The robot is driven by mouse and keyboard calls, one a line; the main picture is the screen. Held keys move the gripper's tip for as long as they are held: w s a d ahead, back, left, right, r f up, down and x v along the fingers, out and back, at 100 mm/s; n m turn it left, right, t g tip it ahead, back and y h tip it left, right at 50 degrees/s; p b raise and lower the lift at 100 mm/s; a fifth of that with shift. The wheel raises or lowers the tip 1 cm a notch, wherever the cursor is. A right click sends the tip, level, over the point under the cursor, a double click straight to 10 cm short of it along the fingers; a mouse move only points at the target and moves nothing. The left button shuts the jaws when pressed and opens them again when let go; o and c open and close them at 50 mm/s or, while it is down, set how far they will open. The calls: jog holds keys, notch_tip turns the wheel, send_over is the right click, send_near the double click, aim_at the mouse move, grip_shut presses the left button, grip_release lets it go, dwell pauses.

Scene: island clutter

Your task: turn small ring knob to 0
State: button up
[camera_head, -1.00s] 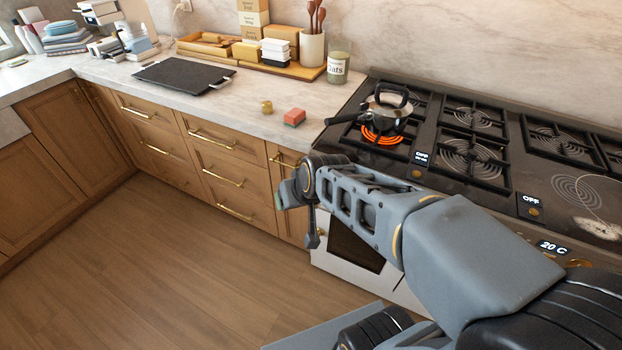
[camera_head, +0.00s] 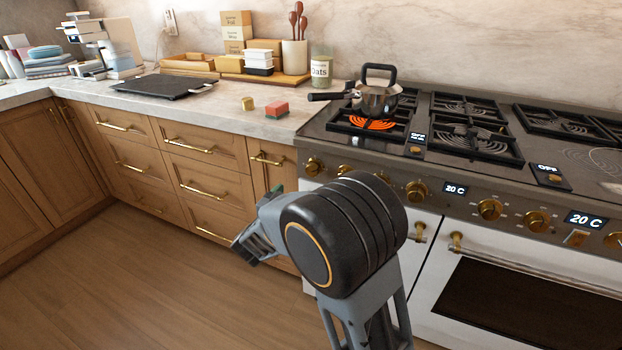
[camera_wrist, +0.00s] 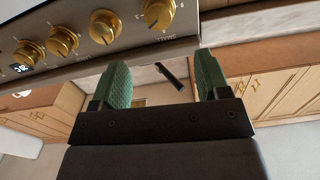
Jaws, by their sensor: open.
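The small ring knob, a brass knob at the left end of the stove's front panel, shows in the head view (camera_head: 313,166). In the wrist view this knob (camera_wrist: 158,12) is at the top edge, partly cut off, with the print "SMALL" beside it. My gripper (camera_wrist: 164,78) is open and empty, its two green fingertips apart and clear of the knob. In the head view my gripper is low in front of the drawers, left of the stove, and mostly hidden by my wrist. The knob's setting is too small to read.
More brass knobs (camera_head: 489,209) and a "20 C" display (camera_head: 455,188) line the panel. A kettle (camera_head: 378,96) stands over a glowing orange burner (camera_head: 372,124). A red block (camera_head: 277,108) and a brass piece (camera_head: 248,103) lie on the counter. The floor at left is clear.

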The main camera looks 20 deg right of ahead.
aim_at(311, 172)
jog(key=b+x, duration=0.1)
jog(key=x, duration=1.2)
jog(key=shift+d+b, duration=0.1)
jog(key=shift+b, duration=0.3)
jog(key=shift+c, duration=0.2)
jog(key=shift+s, duration=0.1)
jog(key=c, duration=0.9)
